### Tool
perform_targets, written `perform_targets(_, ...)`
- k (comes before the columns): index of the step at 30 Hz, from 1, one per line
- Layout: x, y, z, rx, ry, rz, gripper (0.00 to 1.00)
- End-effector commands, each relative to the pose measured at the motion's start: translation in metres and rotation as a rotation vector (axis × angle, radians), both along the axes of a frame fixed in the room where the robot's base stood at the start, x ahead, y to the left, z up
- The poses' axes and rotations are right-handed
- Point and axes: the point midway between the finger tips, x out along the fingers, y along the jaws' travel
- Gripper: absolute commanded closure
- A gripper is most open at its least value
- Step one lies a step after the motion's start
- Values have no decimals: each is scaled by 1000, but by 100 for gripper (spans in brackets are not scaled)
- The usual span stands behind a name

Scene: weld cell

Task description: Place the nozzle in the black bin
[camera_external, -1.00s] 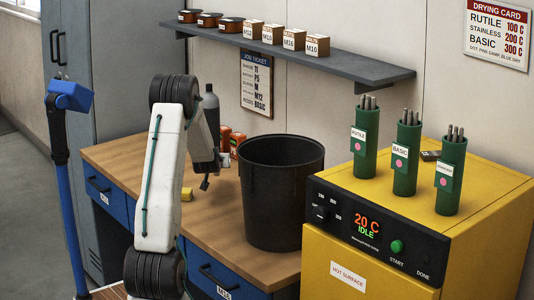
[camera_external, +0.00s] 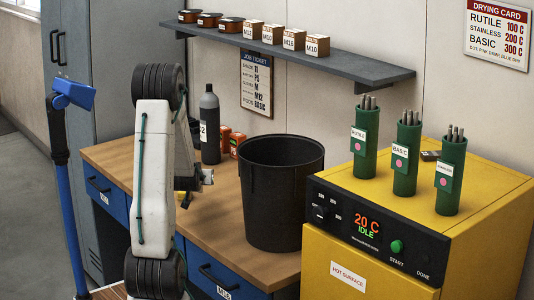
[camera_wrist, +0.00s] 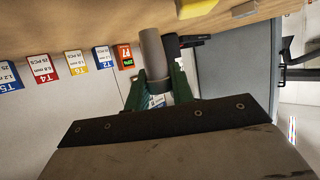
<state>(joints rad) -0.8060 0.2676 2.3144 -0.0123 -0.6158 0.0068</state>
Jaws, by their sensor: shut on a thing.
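The nozzle (camera_wrist: 152,52) is a plain grey tube in the wrist view. It sits between the two green fingers of my gripper (camera_wrist: 156,82) and sticks out past their tips. In the external view my gripper (camera_external: 206,177) is small and partly hidden behind my arm, over the bench and left of the bin. The nozzle is hard to make out there. The black bin (camera_external: 282,200) is a wide, open-topped round tub standing upright on the bench, right of my gripper and apart from it. Its inside floor is hidden.
A dark grey bottle (camera_external: 210,125) and orange boxes (camera_external: 237,143) stand at the back of the wooden bench (camera_external: 115,156). A yellow oven (camera_external: 480,215) carrying green rod holders (camera_external: 405,160) is right of the bin. A shelf (camera_external: 290,58) hangs above. Labelled cartons (camera_wrist: 102,58) show in the wrist view.

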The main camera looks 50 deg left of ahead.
Motion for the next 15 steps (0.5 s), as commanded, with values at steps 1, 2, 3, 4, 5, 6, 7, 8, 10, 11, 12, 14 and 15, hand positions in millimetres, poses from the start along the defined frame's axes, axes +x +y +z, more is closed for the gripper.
perform_targets(1, 9, 0, 7, 6, -4, -26, 100)
perform_targets(2, 12, 1, 12, 7, -4, -40, 100)
perform_targets(3, 16, 4, 19, 7, -4, -58, 100)
perform_targets(4, 18, 6, 25, 8, -5, -72, 100)
perform_targets(5, 19, 10, 31, 8, -4, -85, 100)
perform_targets(6, 19, 16, 41, 9, -4, -98, 100)
perform_targets(7, 19, 21, 49, 11, -5, -108, 100)
perform_targets(8, 18, 26, 56, 10, -2, -115, 100)
perform_targets(10, 13, 40, 74, 10, -3, -126, 100)
perform_targets(11, 10, 45, 81, 10, -4, -128, 100)
perform_targets(12, 6, 52, 89, 9, -2, -131, 100)
perform_targets(14, 1, 60, 99, 8, -2, -133, 100)
perform_targets(15, -3, 65, 105, 8, -2, -133, 100)
